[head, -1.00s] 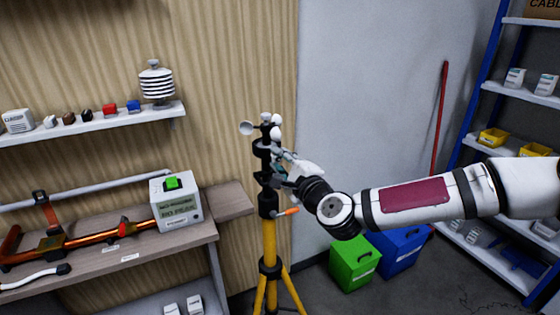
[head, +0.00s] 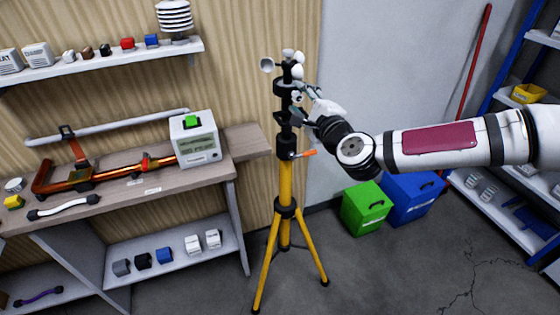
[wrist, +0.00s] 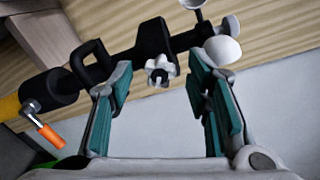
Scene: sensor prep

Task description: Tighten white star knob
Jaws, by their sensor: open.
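The white star knob (wrist: 158,71) sits on the black clamp of the sensor mast and faces the wrist camera. In the wrist view my gripper (wrist: 160,76) is open, with one green-padded finger on each side of the knob and a gap on both sides. How far the fingertips are from it in depth I cannot tell. In the head view my gripper (head: 304,94) is at the right side of the black mast (head: 284,105), which stands on a yellow tripod (head: 285,190). The knob is small and partly hidden there.
White cups (wrist: 222,50) of the mast's top sensor are close to my right finger in the wrist view. An orange-handled lever (wrist: 48,134) juts from the tripod collar. A workbench (head: 150,185) stands left; green (head: 366,208) and blue (head: 412,198) bins are behind.

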